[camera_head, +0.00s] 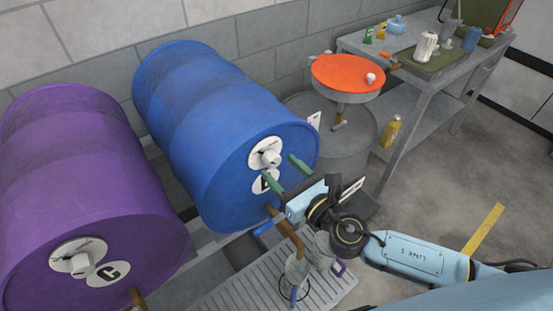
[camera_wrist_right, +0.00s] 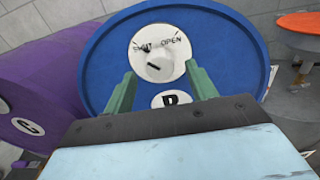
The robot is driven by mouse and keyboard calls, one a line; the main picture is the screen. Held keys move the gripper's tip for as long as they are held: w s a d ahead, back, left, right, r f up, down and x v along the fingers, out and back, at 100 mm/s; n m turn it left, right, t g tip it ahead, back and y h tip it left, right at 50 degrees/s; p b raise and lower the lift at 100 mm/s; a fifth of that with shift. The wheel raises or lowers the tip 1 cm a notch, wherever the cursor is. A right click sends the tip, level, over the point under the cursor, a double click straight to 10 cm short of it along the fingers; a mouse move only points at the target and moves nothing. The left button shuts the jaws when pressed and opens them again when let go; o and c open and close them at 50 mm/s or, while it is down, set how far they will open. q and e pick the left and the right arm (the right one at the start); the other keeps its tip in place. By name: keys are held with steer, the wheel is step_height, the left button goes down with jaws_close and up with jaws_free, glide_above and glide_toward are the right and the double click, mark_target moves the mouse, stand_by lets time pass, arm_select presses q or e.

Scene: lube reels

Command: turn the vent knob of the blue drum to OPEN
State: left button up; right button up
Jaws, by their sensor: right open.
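The blue drum (camera_head: 205,110) lies on its side, its round end facing my right arm. Its white vent knob (camera_head: 268,157) sits on a round white plate. In the right wrist view the knob (camera_wrist_right: 158,67) is below the words SHUT, at left, and OPEN, at right. It carries a short dark mark, but I cannot tell surely which word it points to. My right gripper (camera_head: 279,166) is open in front of the drum's end. In the right wrist view its green fingers (camera_wrist_right: 160,72) stand either side of the knob, with visible gaps. My left gripper is not in view.
A purple drum (camera_head: 80,180) marked C lies left of the blue one. Below the blue drum are a brown tap (camera_head: 290,232), a drip grate (camera_head: 230,292) and clear jugs (camera_head: 297,268).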

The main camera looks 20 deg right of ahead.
mark_target(271, 159)
steer(key=shift+x, duration=1.4)
steer(key=shift+c, duration=0.4)
steer(key=c, duration=0.9)
